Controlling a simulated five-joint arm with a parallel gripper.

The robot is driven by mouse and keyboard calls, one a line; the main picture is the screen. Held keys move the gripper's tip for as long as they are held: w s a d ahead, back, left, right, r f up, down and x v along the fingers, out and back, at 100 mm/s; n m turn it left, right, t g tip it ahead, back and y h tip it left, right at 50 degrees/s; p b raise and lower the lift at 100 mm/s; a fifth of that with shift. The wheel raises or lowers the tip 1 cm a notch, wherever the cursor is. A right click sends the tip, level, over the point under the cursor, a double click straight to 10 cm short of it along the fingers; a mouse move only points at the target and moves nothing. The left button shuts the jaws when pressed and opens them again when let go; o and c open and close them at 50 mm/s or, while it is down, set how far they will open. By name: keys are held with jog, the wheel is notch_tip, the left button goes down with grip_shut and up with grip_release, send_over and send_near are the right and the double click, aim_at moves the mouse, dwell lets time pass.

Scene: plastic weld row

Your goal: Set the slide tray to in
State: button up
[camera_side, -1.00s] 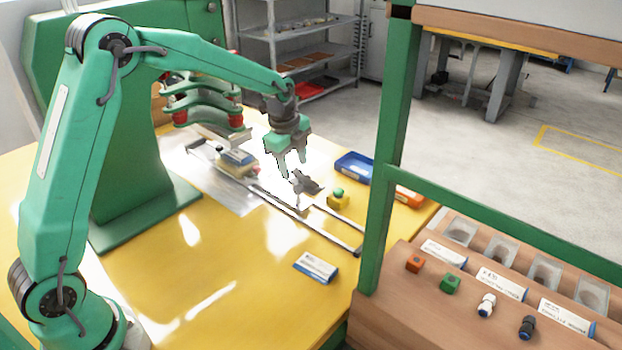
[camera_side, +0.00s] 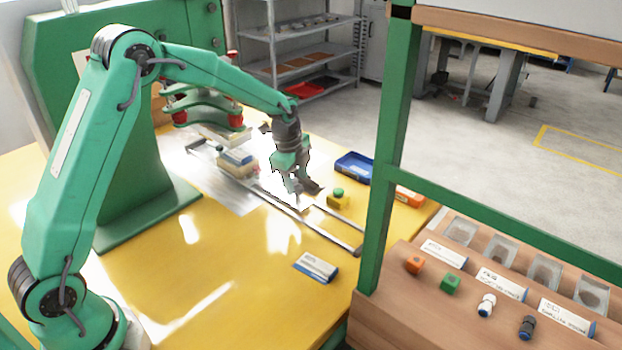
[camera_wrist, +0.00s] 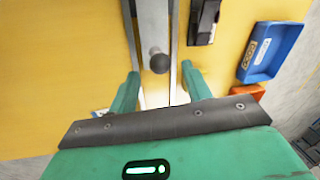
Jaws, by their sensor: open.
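The slide tray shows in the wrist view as a grey metal plate (camera_wrist: 152,22) between two rails, with a dark round knob (camera_wrist: 159,62) at its near end. In the side view the rails (camera_side: 335,237) run from under the green press towards the front right. My gripper (camera_wrist: 160,86) is open, with one finger on each side of the knob's line. The knob is slightly ahead of the fingertips, and no contact shows. In the side view my gripper (camera_side: 293,184) is low over the rails and hides part of the tray there.
A yellow box with a green button (camera_side: 338,198) stands right of the rails. A blue bin (camera_side: 355,167) and an orange bin (camera_side: 408,196) are behind it. A white and blue label block (camera_side: 316,267) lies in front. A green post (camera_side: 384,180) stands at the right.

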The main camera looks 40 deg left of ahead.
jog(key=shift+w+f, duration=0.15)
jog(key=shift+f, duration=0.55)
jog(key=shift+w+f, duration=0.15)
jog(key=shift+f, duration=0.5)
